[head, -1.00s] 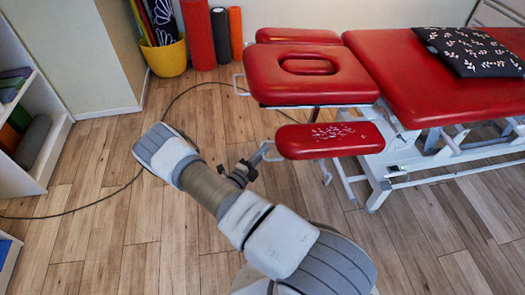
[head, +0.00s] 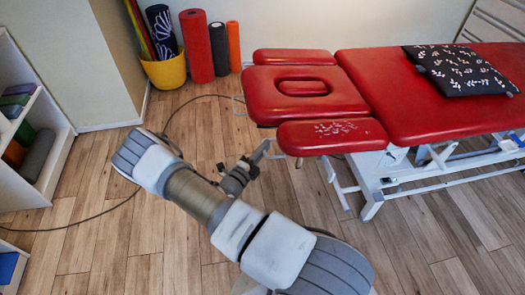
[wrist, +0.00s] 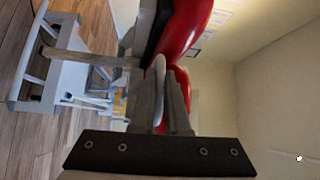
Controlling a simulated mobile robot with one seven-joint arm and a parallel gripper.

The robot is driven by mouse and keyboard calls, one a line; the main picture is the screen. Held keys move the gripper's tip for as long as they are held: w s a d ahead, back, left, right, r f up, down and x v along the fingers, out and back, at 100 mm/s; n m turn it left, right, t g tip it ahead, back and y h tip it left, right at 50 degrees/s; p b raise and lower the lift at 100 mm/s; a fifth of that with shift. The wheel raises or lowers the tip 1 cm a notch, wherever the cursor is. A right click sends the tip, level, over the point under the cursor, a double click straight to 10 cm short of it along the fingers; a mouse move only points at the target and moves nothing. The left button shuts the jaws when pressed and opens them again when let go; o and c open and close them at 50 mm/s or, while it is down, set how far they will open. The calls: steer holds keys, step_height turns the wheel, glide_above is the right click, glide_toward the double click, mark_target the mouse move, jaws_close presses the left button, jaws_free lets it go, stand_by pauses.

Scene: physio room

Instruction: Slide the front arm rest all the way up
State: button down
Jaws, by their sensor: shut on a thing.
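The front arm rest (head: 333,137) is a red pad with pale scuffs, on the near side of the treatment table's head end. It sits close beside the red head section (head: 305,95), seemingly near its height. My gripper (head: 256,161) is at the left end of this arm rest, shut on its grey handle (head: 266,149). In the wrist view the fingers (wrist: 162,102) close around the pale handle loop (wrist: 158,72), with the red padding (wrist: 186,30) just beyond. The fingers partly hide the handle.
The far arm rest (head: 293,56) lies beyond the head section. A black patterned cushion (head: 461,71) is on the table. A yellow bin (head: 165,70) and rolled mats (head: 197,47) stand by the wall. A shelf (head: 40,120) is at left. A dark cable (head: 110,208) crosses the open floor.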

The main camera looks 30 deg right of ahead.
steer(key=shift+w+r, duration=0.1)
steer(key=shift+r, duration=0.3)
steer(key=c, duration=0.9)
jaws_free()
steer(key=shift+f, duration=0.1)
steer(key=shift+a, duration=0.15)
steer(key=p+v, duration=0.1)
steer(key=v, duration=1.6)
steer(key=shift+f, duration=0.1)
